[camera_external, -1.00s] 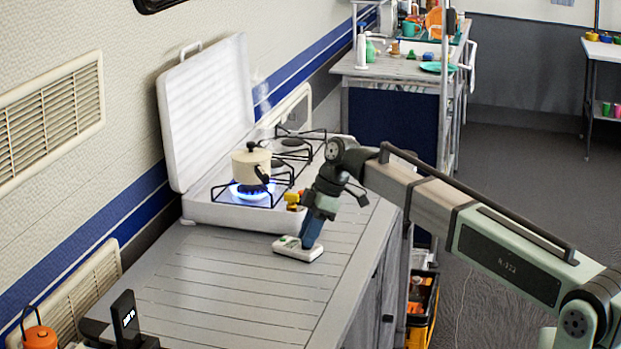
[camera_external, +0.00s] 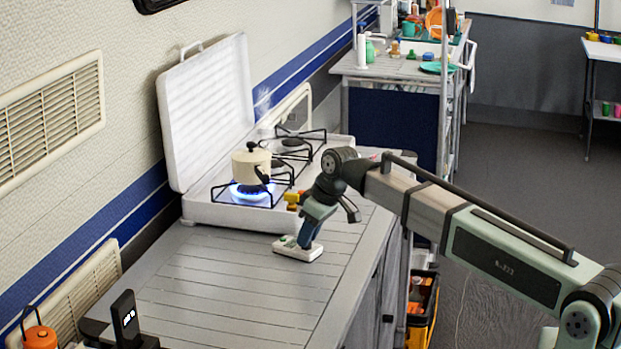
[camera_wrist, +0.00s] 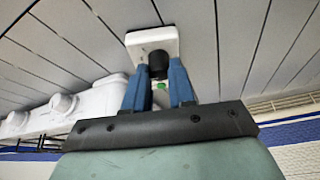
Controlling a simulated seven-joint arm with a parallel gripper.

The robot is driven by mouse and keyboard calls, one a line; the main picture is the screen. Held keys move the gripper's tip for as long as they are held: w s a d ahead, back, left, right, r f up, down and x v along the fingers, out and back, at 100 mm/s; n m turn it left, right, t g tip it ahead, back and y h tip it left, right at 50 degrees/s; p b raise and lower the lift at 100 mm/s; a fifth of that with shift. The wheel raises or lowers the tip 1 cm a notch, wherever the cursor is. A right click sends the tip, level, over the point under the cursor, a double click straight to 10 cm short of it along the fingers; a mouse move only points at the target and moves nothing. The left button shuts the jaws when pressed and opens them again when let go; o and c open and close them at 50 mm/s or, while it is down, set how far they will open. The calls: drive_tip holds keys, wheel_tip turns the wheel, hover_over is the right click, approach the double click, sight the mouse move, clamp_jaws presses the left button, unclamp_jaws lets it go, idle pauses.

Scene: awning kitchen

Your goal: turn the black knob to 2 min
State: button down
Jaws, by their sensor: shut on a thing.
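The black knob (camera_wrist: 157,60) sits on a small white timer base (camera_wrist: 150,38) in the wrist view. The base also shows in the external view (camera_external: 297,252), flat on the grey slatted counter. My gripper (camera_wrist: 160,80) has its two blue fingers on either side of the knob and is shut on it. In the external view my gripper (camera_external: 303,242) points down onto the base, with the wrist tilted, and hides the knob. The markings on the base and the knob's setting are too small to read. A small green spot (camera_wrist: 160,86) shows between the fingers.
A white camping stove (camera_external: 240,213) with raised lid stands behind the base. A cream pot (camera_external: 250,163) sits over a lit blue flame (camera_external: 250,192).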

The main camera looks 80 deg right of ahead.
idle(0.4)
drive_tip(key=c, duration=0.9)
unclamp_jaws()
drive_tip(key=shift+c, duration=0.2)
drive_tip(key=v, duration=1.4)
drive_tip(key=shift+a, duration=0.15)
drive_tip(key=shift+f, duration=0.1)
